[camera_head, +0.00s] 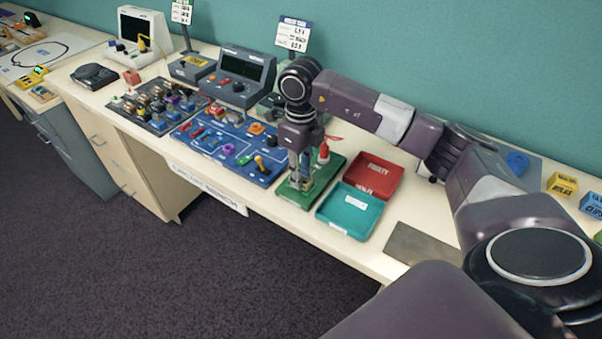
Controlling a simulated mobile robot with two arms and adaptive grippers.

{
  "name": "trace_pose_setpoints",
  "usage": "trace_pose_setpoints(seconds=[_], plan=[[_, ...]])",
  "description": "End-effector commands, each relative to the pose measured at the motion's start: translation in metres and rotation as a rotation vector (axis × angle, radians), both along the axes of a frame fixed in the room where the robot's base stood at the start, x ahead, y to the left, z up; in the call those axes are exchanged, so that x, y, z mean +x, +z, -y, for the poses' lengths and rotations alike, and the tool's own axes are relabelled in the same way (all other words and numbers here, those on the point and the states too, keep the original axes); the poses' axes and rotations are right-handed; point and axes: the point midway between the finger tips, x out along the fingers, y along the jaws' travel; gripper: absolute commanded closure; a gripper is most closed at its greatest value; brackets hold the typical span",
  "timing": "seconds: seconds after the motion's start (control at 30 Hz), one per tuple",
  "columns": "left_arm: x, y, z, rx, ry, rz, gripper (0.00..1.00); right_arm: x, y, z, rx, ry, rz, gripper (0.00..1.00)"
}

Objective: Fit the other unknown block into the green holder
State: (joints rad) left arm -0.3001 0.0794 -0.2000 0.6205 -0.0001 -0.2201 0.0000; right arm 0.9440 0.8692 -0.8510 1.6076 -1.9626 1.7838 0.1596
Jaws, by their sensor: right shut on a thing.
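The green holder (327,176) stands on the bench just left of two trays. My right gripper (302,178) points down over the left part of the holder. It is shut on a small block, which I take to be the unknown block; its fingers mostly hide it. I cannot tell whether the block touches the holder or sits in it. A red upright piece (323,154) stands at the back of the holder. My left gripper is not in view.
A red tray (392,166) and a teal tray (348,227) lie right of the holder. A blue board (217,155) with several coloured parts and a dark parts tray (140,120) lie left. A grey plate (418,245) lies at the right front. Meters stand behind.

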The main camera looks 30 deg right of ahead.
Motion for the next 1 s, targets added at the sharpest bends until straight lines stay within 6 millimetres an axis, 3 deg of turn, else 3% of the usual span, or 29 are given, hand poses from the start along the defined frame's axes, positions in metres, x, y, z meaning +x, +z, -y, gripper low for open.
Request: trace_pose_setpoints(seconds=[0.37, 0.4, 0.57, 0.77, 0.93, 1.0], plan=[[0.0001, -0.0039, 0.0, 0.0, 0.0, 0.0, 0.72, -0.0001, -0.0052, 0.0003, 0.0, 0.0, 0.0, 1.0], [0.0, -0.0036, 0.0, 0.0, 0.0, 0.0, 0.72, 0.0, -0.0049, 0.0002, 0.0, 0.0, 0.0, 0.77], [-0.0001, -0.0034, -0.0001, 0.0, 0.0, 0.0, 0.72, -0.0001, -0.0046, 0.0001, 0.0, 0.0, 0.0, 0.59], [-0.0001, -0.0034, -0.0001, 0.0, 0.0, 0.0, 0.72, -0.0001, -0.0046, 0.0001, 0.0, 0.0, 0.0, 0.59], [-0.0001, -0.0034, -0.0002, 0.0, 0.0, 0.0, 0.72, -0.0001, -0.0047, 0.0001, 0.0, 0.0, 0.0, 0.41], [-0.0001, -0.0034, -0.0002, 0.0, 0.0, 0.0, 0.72, -0.0001, -0.0047, 0.0, 0.0, 0.0, 0.0, 0.41]])
